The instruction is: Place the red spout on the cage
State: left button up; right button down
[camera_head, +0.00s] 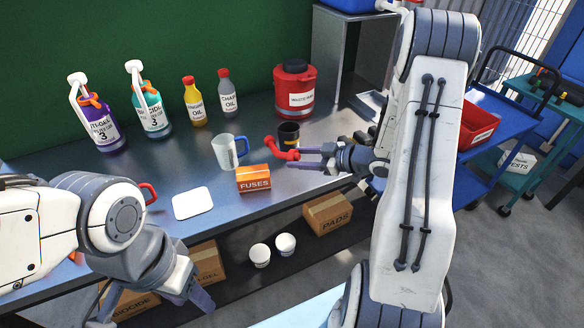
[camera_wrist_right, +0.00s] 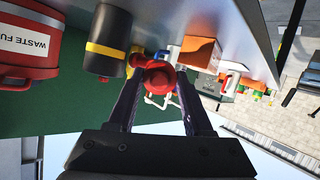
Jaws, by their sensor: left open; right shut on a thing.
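The red spout (camera_head: 283,150) is between the fingers of my right gripper (camera_head: 308,157), which is shut on it just above the workbench. In the right wrist view the spout (camera_wrist_right: 160,76) shows its rounded red end between the two fingertips. White wire mesh (camera_head: 546,27) stands at the upper right. I cannot tell whether it is the cage.
Near the spout are a black can with a yellow band (camera_head: 289,138), a mug (camera_head: 225,153) and an orange fuses box (camera_head: 253,179). A red waste can (camera_head: 294,95) and several bottles stand behind. A blue cart (camera_head: 494,141) is at the right.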

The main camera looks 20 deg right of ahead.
aim_at(294, 177)
jog(key=shift+x, duration=1.1)
jog(key=shift+w+d+f, duration=0.1)
jog(key=shift+w+f, duration=0.05)
jog(key=shift+f, duration=2.1)
jog(key=shift+f, duration=0.2)
jog(key=shift+c, duration=1.5)
grip_release()
jog(key=shift+r, duration=0.1)
